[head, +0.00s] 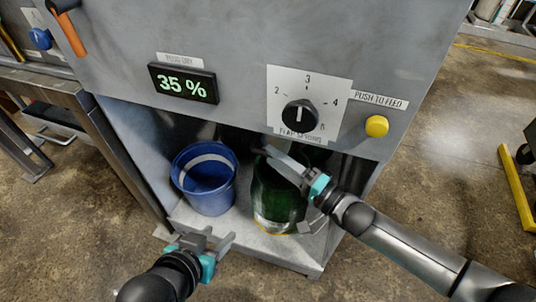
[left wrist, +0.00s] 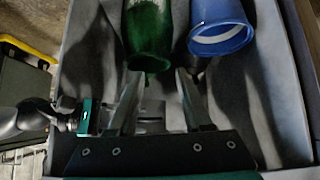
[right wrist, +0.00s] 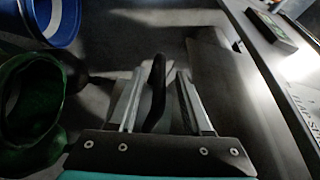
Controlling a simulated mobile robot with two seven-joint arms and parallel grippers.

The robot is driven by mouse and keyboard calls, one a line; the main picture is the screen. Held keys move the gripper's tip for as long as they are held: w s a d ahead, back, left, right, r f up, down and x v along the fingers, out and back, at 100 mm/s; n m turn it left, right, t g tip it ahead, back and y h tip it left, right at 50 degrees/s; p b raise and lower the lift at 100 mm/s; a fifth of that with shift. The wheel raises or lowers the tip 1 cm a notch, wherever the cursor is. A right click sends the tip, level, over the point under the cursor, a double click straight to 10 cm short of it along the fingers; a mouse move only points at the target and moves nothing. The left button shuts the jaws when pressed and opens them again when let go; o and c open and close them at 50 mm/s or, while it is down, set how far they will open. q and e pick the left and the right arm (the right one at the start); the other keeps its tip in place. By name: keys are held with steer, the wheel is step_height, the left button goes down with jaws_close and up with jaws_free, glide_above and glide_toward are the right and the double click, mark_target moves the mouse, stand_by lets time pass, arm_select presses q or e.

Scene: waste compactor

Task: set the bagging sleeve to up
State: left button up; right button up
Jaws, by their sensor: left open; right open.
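No part in view carries a readable bagging sleeve label. A dark curved handle (right wrist: 157,88) shows in the right wrist view, in the shaded bay under the machine's front panel. My right gripper (head: 275,156) reaches under the panel, above the green container. In the right wrist view its open fingers (right wrist: 157,84) stand on either side of the handle; I cannot tell whether they touch it. My left gripper (head: 213,240) is open and empty in front of the bay, low and left of the green container. Its fingers also show in the left wrist view (left wrist: 160,85).
A blue bucket (head: 209,190) and a green container (head: 275,205) stand on the bay floor. The grey panel carries a 35 % display (head: 183,84), a black dial (head: 300,116), a yellow button (head: 377,126) and an orange-handled lever (head: 70,34). Open floor lies to the right.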

arm_select(q)
steer(key=shift+w+d+r+t+h+b, duration=0.1)
steer(key=shift+w+d+t+h+b, duration=0.2)
steer(key=shift+d+t, duration=0.25)
steer(key=shift+w+d+r+t+h+b, duration=0.15)
steer(key=shift+w+d+t+h, duration=0.15)
steer(key=shift+d+t, duration=0.25)
arm_select(e)
steer(key=shift+x, duration=1.4)
arm_select(q)
steer(key=shift+f, duration=0.1)
arm_select(e)
steer(key=shift+c, duration=0.4)
jaws_close()
